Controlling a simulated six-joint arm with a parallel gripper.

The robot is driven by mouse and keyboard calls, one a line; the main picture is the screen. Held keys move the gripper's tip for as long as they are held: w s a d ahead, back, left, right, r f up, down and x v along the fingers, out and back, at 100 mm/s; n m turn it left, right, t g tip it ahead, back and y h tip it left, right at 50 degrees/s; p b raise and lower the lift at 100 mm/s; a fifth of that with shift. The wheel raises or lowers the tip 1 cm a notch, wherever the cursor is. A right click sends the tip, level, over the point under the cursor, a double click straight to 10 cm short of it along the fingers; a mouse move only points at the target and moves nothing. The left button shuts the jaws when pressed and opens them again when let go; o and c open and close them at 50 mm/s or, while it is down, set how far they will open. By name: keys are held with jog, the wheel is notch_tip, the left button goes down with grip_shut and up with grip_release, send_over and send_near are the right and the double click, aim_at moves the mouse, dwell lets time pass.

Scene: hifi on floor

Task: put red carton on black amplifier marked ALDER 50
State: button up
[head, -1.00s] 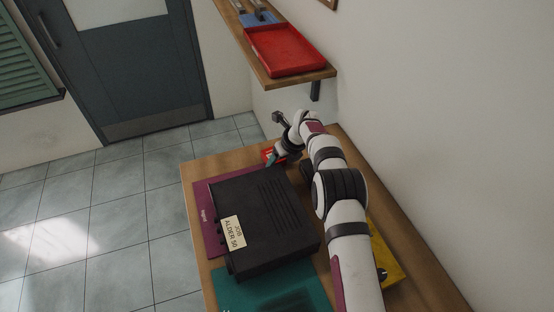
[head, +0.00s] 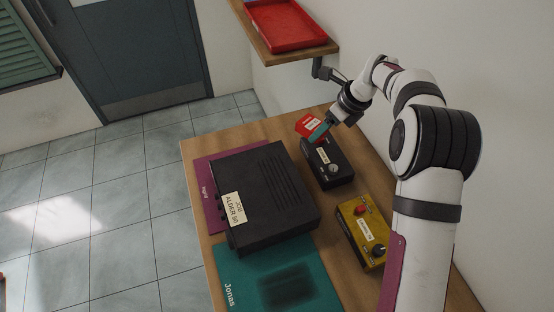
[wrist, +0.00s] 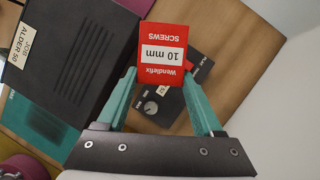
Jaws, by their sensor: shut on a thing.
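The red carton (head: 307,124) has a white label; in the wrist view the carton (wrist: 165,38) reads "Wendlefix SCREWS 10 mm". My gripper (head: 322,130) is shut on it, with one teal finger at each side in the wrist view (wrist: 160,85). The carton is held above the table near the far end of a small black box. The black amplifier marked ALDER 50 (head: 262,195) lies to the left of my gripper, its top bare. It also shows at the upper left of the wrist view (wrist: 75,45).
A small black box with a knob (head: 328,165) stands right of the amplifier. A yellow box (head: 362,232) stands nearer. A teal mat (head: 240,275) and a purple mat (head: 205,190) lie on the wooden table (head: 230,140). A shelf holds a red tray (head: 285,28).

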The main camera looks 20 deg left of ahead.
jog(key=s+d+r+n+g+h, duration=0.1)
jog(key=s+d+r+n+g, duration=0.15)
jog(key=s+n, duration=0.4)
jog(key=s+d+r+n+g, duration=0.1)
jog(key=s+d+r+n, duration=0.1)
jog(key=s+r+n, duration=0.35)
send_over(269, 185)
jog(key=w+d, duration=0.1)
jog(key=d, duration=0.1)
jog(key=shift+n+g, duration=0.25)
jog(key=shift+n, duration=0.05)
jog(key=f, duration=0.8)
jog(key=shift+a+f, duration=0.15)
jog(key=shift+a, duration=0.05)
jog(key=f, duration=0.4)
jog(key=shift+a, duration=0.25)
jog(key=shift+f, duration=0.15)
jog(key=shift+f, duration=0.1)
